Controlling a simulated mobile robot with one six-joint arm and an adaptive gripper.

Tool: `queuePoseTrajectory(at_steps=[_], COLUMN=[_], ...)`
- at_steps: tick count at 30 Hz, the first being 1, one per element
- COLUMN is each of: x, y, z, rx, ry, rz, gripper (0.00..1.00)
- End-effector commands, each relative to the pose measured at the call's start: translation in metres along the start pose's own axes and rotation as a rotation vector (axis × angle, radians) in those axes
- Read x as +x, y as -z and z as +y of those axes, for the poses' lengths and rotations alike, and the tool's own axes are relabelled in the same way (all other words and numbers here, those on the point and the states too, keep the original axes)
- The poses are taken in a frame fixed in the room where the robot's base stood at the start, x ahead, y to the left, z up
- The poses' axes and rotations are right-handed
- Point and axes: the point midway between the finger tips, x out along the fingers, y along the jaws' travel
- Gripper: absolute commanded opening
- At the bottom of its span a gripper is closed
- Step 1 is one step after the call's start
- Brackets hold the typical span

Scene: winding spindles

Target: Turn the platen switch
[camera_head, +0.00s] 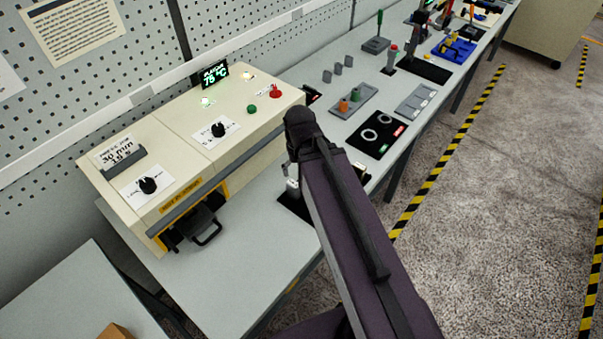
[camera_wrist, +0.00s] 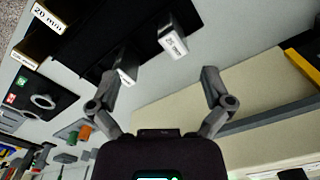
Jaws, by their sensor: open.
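The cream machine (camera_head: 175,150) stands on the bench at the left in the head view. Two black rotary knobs sit on white plates on its top: a front-left knob (camera_head: 148,185) and a middle knob (camera_head: 218,130). Their labels are too small to read, so I cannot tell which is the platen switch. A green display (camera_head: 214,74) reading about 75 °C stands at its back edge. My gripper (camera_wrist: 168,78) is open and empty in the wrist view, its fingers apart. In the head view my arm hides most of it, right of the machine.
A red knob (camera_head: 275,91) and a green button (camera_head: 251,108) are also on the machine. A black handle (camera_head: 208,234) sticks out in front. In the wrist view, a labelled block (camera_wrist: 173,42) on a black base lies beyond my fingers. Other fixtures line the bench to the right.

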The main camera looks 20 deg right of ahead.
Motion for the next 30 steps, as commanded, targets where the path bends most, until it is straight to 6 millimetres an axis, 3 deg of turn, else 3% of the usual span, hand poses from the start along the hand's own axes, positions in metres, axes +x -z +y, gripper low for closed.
queuePoseTrajectory(at_steps=[10,15,23,30], x=[0.0,-0.003,-0.029,-0.069], y=[0.0,0.003,0.031,0.077], z=[0.0,0.0,0.0,0.001], rx=[0.0,0.0,0.003,0.007], ry=[0.0,0.0,-0.001,-0.002], rz=[0.0,0.004,0.044,0.116], gripper=[0.97,0.51,0.51,0.51])
